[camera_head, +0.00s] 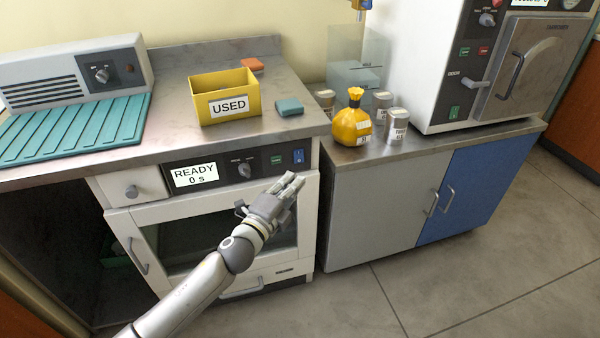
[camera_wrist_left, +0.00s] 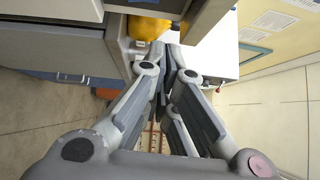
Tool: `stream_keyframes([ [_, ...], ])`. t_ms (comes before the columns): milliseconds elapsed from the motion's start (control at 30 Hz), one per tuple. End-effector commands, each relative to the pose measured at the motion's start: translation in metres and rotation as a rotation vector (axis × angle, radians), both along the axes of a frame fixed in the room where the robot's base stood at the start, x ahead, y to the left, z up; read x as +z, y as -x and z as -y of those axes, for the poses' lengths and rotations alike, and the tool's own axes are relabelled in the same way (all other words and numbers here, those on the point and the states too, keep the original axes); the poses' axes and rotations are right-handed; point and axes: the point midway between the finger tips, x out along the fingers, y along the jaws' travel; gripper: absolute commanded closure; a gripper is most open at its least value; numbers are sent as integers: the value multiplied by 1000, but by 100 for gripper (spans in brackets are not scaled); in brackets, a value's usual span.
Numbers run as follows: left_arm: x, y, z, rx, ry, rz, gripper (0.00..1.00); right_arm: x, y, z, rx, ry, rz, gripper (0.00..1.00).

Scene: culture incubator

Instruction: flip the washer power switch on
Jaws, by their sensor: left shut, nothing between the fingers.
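The washer (camera_head: 217,205) is the white front-loading machine under the steel counter. Its dark control panel carries a display (camera_head: 195,175) reading "READY 0 s", a knob (camera_head: 244,170), a small green button (camera_head: 276,160) and a blue power switch (camera_head: 298,156) at the right end. My left gripper (camera_head: 293,181) is shut and empty in front of the washer, just below the switch in the head view. Contact with the panel cannot be told. The left wrist view shows its fingers together (camera_wrist_left: 166,50); the switch cannot be made out there. My right gripper is not in view.
On the counter above stand a yellow "USED" bin (camera_head: 226,108), a teal block (camera_head: 290,107) and an orange block (camera_head: 252,64). A tied yellow bag (camera_head: 351,122) and several tins stand on the lower cabinet. The floor (camera_head: 450,280) at the right is clear.

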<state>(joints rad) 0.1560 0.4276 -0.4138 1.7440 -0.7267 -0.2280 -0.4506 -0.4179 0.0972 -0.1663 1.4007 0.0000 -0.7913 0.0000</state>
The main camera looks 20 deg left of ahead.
Motion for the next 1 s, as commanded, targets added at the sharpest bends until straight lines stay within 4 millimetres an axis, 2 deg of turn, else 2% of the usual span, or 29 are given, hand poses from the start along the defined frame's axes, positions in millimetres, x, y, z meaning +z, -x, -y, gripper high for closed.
stream_keyframes([
  [100, 1, 15, -4, 0, 0, -1, 100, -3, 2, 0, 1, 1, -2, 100],
  [267, 2, 25, -7, 0, 0, 0, 100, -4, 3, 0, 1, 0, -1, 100],
  [833, 1, 27, -7, 2, 3, -3, 100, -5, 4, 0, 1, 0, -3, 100],
  [933, -15, 29, -13, 26, 38, -47, 100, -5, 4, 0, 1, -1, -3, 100],
  [1000, -43, 32, -20, 65, 103, -122, 100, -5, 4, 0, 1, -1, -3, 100],
])
